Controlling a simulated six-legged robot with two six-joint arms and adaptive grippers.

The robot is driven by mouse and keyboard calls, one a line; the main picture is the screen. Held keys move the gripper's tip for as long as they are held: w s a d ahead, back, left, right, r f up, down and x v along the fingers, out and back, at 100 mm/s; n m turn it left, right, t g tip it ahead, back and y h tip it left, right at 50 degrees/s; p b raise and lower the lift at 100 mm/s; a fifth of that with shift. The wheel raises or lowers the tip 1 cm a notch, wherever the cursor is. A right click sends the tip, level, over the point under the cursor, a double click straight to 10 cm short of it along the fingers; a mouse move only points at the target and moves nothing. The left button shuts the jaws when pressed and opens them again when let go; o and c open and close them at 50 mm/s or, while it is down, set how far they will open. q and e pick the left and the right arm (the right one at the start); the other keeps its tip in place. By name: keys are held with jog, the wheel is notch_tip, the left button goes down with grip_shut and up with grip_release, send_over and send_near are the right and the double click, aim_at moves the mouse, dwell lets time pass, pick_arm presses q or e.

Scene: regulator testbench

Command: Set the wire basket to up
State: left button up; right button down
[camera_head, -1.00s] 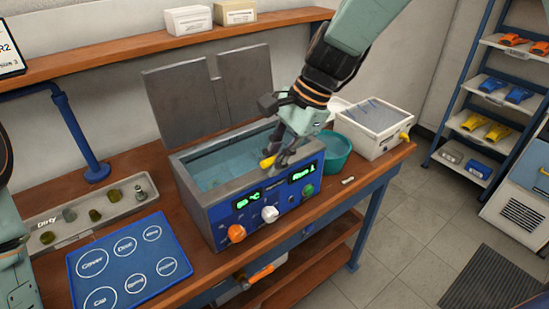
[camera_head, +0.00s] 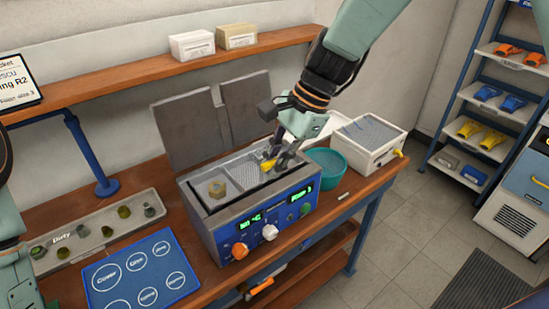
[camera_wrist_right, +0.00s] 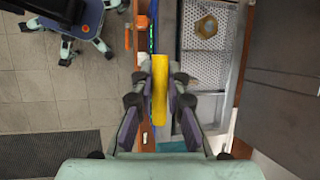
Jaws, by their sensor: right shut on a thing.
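The wire basket (camera_head: 243,174) is a perforated grey metal tray. It sits high in the opening of the blue-fronted bath (camera_head: 262,227), near rim level, with a brass hex part (camera_head: 216,188) in its left section. The basket and the brass part (camera_wrist_right: 207,27) also show in the right wrist view. My right gripper (camera_head: 279,158) is over the bath's right side, shut on the yellow handle (camera_head: 268,165). The handle (camera_wrist_right: 160,90) stands between the fingers in the right wrist view. My left arm shows at the left edge, but its gripper is out of view.
Two grey lid panels (camera_head: 190,135) stand open behind the bath. A teal bowl (camera_head: 327,161) and a white box (camera_head: 368,143) stand to its right. A tray of dirty parts (camera_head: 98,232) and a blue mat (camera_head: 140,273) lie to its left.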

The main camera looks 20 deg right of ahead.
jog(key=shift+w+r, duration=0.15)
jog(key=shift+w, duration=0.05)
jog(key=c, duration=1.5)
grip_release()
jog(key=shift+s, duration=0.2)
jog(key=shift+o, duration=0.8)
jog(key=shift+w, duration=0.1)
jog(key=v, duration=1.2)
jog(key=shift+d, duration=0.15)
